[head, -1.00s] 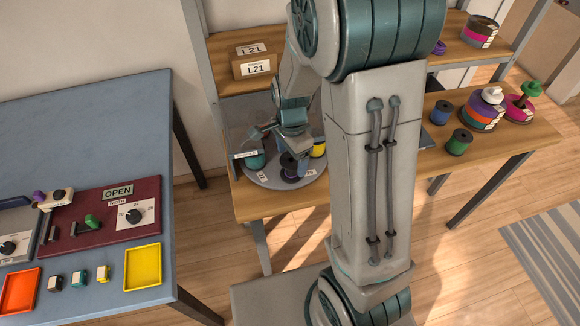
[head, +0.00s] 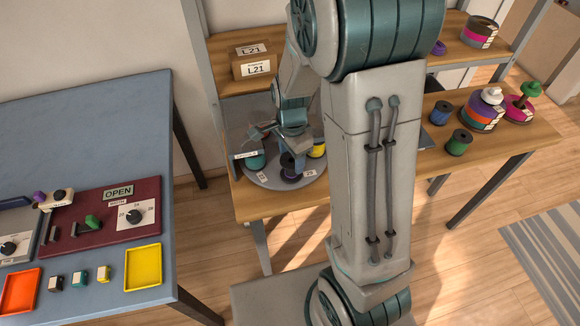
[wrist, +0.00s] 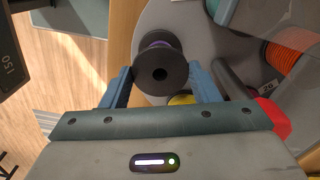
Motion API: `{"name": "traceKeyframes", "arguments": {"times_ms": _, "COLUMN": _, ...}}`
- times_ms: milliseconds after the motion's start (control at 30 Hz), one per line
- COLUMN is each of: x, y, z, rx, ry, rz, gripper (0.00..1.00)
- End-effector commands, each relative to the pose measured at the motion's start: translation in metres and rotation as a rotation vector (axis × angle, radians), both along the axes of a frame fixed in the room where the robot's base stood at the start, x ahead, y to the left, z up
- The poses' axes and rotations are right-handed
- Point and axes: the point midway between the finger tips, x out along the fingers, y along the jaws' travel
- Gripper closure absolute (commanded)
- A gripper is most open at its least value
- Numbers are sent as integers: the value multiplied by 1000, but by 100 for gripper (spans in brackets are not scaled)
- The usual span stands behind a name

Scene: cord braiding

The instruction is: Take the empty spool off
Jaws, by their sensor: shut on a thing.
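A dark spool (wrist: 160,72) sits between the fingers of my gripper (wrist: 160,82) in the wrist view. Its black round flange with a centre hole faces the camera, and a little purple shows at its far edge. The fingers are shut on it from both sides. In the head view my gripper (head: 291,150) is over the grey round plate (head: 262,178), at a dark and purple spool (head: 291,173). My wrist partly hides it there. How much cord is on the held spool, and whether it touches the plate, I cannot tell.
A teal spool (head: 256,161) and a yellow spool (head: 317,150) stand on the plate close to my gripper. A blue spool (head: 441,112) and a green spool (head: 459,142) stand on the shelf to the right. Boxes marked L21 (head: 254,70) are behind.

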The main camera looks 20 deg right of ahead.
Motion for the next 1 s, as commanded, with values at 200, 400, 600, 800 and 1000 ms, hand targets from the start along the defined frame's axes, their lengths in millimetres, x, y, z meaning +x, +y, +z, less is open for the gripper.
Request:
{"name": "traceKeyframes", "arguments": {"times_ms": 200, "x": 0, "y": 0, "z": 3, "rx": 0, "ry": 0, "rz": 0, "gripper": 67}}
{"name": "traceKeyframes", "arguments": {"times_ms": 400, "x": 0, "y": 0, "z": 13, "rx": 0, "ry": -1, "rz": 0, "gripper": 67}}
{"name": "traceKeyframes", "arguments": {"times_ms": 600, "x": 0, "y": 0, "z": 23, "rx": 0, "ry": 0, "rz": 0, "gripper": 67}}
{"name": "traceKeyframes", "arguments": {"times_ms": 800, "x": 0, "y": 0, "z": 33, "rx": 0, "ry": 0, "rz": 0, "gripper": 67}}
{"name": "traceKeyframes", "arguments": {"times_ms": 1000, "x": 0, "y": 0, "z": 43, "rx": 0, "ry": 0, "rz": 0, "gripper": 67}}
